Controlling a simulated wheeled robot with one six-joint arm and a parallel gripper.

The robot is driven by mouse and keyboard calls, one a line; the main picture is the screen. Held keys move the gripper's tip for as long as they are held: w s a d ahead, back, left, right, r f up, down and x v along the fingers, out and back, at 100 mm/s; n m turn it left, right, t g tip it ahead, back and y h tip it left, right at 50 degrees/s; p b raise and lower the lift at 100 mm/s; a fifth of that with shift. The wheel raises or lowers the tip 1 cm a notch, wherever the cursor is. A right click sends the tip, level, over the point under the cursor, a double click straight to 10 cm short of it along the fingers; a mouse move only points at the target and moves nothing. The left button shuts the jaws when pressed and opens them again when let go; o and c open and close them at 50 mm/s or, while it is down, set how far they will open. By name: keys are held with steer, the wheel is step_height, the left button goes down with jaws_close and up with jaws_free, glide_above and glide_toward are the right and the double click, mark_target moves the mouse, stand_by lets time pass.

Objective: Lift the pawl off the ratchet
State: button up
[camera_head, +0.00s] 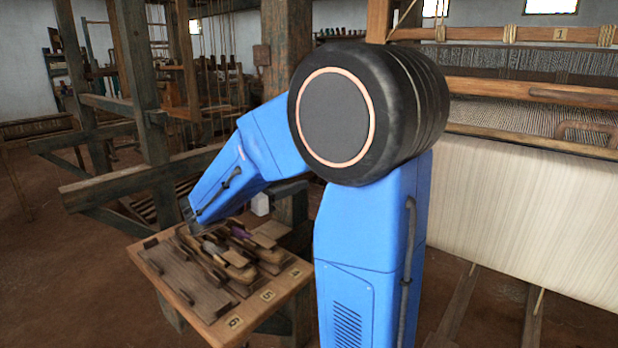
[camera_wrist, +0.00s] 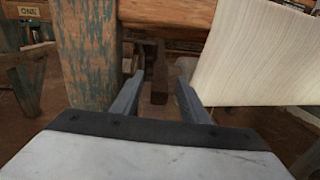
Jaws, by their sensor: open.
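My gripper (camera_wrist: 160,80) is open in the wrist view, its two grey fingers apart and pointing away from the camera. A dark brown wooden piece (camera_wrist: 158,88) shows in the gap between the fingers, beyond or between the tips; I cannot tell which. No contact is visible. I cannot make out for sure whether this piece is the pawl, and I cannot pick out the ratchet in either view.
A worn post with flaking blue paint (camera_wrist: 88,55) stands left of the fingers. A wooden beam (camera_wrist: 168,12) crosses above. Pale cloth (camera_wrist: 258,58) hangs at right and on the loom (camera_head: 520,215). A small table (camera_head: 222,332) carries several shuttles.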

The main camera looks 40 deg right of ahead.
steer(key=shift+s+d, duration=0.1)
steer(key=shift+d, duration=3.35)
